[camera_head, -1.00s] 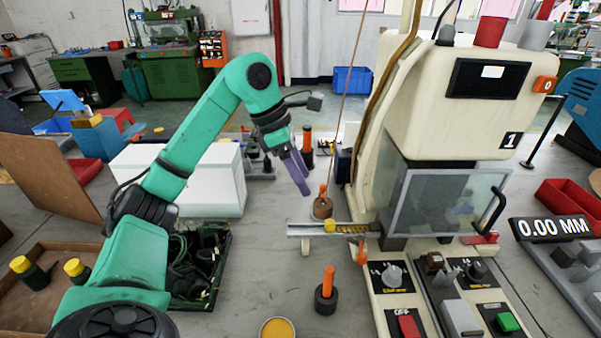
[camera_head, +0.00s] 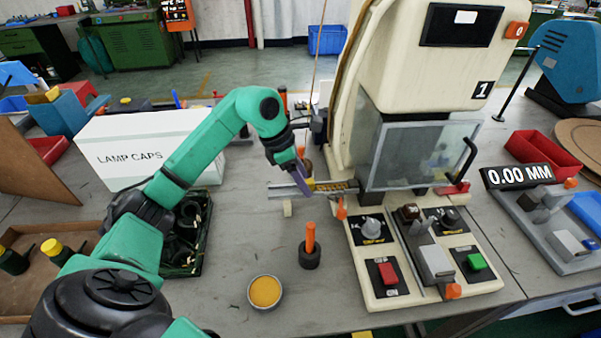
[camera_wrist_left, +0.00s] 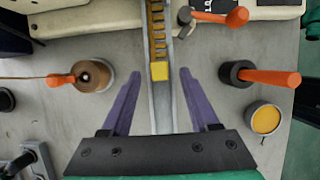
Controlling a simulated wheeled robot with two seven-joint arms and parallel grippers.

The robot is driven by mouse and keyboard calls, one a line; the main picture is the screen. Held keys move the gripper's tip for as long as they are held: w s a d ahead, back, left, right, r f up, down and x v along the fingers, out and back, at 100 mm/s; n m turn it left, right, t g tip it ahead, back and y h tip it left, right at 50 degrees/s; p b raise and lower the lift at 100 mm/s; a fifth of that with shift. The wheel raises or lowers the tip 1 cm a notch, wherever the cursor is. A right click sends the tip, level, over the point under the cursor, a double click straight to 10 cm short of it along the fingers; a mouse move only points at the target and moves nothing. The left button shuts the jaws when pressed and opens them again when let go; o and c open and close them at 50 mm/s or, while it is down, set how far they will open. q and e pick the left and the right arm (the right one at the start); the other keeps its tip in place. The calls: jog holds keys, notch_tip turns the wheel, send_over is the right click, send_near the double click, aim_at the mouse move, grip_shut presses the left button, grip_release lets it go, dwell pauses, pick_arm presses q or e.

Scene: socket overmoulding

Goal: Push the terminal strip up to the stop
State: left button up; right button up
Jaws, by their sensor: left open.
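The terminal strip (camera_wrist_left: 158,30) is a yellow-brown ladder-like strip lying in a grey metal rail. In the head view the strip (camera_head: 330,186) runs along the rail (camera_head: 284,190) into the machine's left side. A yellow block (camera_wrist_left: 159,71) sits in the rail at the strip's near end. My left gripper (camera_wrist_left: 157,85) is open, with its purple fingers on either side of the rail and the yellow block between them, apart from both. In the head view the left gripper (camera_head: 304,184) is over the rail. The stop cannot be made out. My right gripper is not in view.
The cream machine (camera_head: 440,60) with a clear guard (camera_head: 415,155) stands right of the rail. An orange-handled tool (camera_head: 310,245) and a yellow-filled tin (camera_head: 265,292) stand in front. A wooden spool with cord (camera_wrist_left: 92,75) is beside the rail. A LAMP CAPS box (camera_head: 130,150) is left.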

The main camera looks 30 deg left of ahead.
pick_arm(q)
grip_shut()
grip_release()
jog(key=shift+r, duration=0.1)
jog(key=v, duration=1.4)
jog(key=shift+s+a+r, duration=0.1)
jog(key=shift+a+r, duration=0.05)
